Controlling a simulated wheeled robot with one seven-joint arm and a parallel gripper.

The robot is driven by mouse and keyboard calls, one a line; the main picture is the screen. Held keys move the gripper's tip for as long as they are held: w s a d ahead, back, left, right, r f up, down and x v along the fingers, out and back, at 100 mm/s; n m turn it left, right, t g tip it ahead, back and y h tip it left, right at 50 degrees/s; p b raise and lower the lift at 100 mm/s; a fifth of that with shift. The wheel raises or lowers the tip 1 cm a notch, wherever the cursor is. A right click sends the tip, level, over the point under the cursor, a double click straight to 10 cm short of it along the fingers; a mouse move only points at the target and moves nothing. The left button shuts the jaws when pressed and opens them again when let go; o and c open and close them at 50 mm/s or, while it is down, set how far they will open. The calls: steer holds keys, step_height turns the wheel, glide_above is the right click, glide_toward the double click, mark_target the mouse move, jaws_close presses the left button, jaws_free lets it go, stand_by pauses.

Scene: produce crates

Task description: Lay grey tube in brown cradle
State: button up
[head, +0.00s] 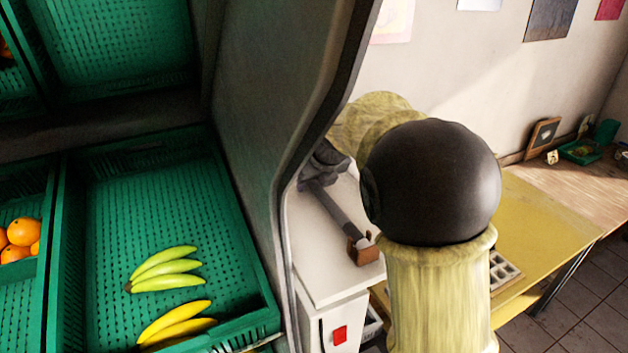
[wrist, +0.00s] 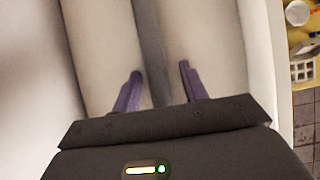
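The grey tube (head: 338,209) lies slantwise over a white counter in the head view. Its near end meets the brown cradle (head: 362,251), a small block near the counter's front edge; how deep it sits there I cannot tell. In the wrist view the tube (wrist: 151,45) runs lengthwise between the two purple fingers of my gripper (wrist: 160,84). The fingers are apart, with a gap on each side of the tube. In the head view my gripper (head: 325,163) is at the tube's far end, partly hidden. I cannot make out the cradle in the wrist view.
A grey shelf side panel (head: 262,125) stands close left of the white counter (head: 325,285). Green crates with bananas (head: 168,270) and oranges (head: 20,238) are left of it. A yellow table (head: 540,230) is on the right. My arm hides part of the counter.

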steer(key=shift+s+a+f, duration=0.15)
steer(key=shift+a+f, duration=0.1)
steer(key=b+v, duration=0.4)
steer(key=v, duration=1.3)
steer(key=shift+d+r, duration=0.2)
steer(key=shift+r, duration=0.25)
steer(key=shift+a+f, duration=0.1)
